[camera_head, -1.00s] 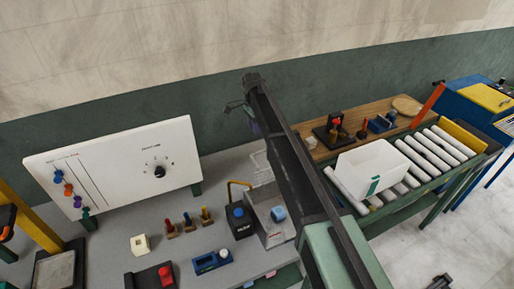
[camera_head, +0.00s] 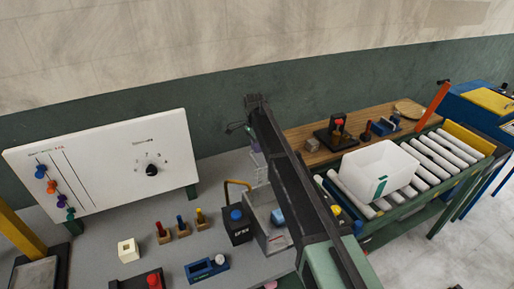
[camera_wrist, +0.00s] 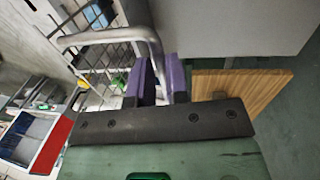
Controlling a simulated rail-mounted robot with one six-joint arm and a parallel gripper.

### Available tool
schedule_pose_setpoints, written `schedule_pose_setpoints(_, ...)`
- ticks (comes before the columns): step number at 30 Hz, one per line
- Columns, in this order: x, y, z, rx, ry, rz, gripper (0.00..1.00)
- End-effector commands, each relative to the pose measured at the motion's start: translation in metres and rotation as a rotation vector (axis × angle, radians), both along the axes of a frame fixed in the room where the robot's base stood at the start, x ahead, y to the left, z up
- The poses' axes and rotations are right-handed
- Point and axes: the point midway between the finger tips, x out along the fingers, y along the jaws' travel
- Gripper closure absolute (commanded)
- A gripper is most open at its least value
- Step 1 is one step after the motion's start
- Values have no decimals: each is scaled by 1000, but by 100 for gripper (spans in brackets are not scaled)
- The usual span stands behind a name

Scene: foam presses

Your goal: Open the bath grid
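The bath (camera_head: 278,238) is a grey metal tank on the grey bench, with a blue block (camera_head: 278,216) inside. A pale wire grid (camera_head: 261,172) stands raised at its back, partly hidden by my arm. In the wrist view the wire grid (camera_wrist: 92,62) lies beyond a bent grey tube handle (camera_wrist: 105,36). The purple fingers of my gripper (camera_wrist: 160,78) sit close together on both sides of the tube's end, and it appears clamped between them. In the head view my gripper (camera_head: 256,147) is above and behind the bath.
A black box with a blue button (camera_head: 237,222) stands left of the bath. Several coloured pegs (camera_head: 182,228) and a white panel with a dial (camera_head: 110,172) are farther left. A white bin (camera_head: 376,172) sits on a roller conveyor (camera_head: 436,160) to the right.

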Motion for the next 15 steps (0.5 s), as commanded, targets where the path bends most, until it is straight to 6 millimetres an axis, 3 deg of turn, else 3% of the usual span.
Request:
schedule_pose_setpoints(3, 0, 0, 0, 0, 0, 0, 100)
schedule_pose_setpoints(10, -1, 0, 0, 1, -2, 0, 100)
schedule_pose_setpoints(15, -23, -12, 13, 48, -82, 0, 100)
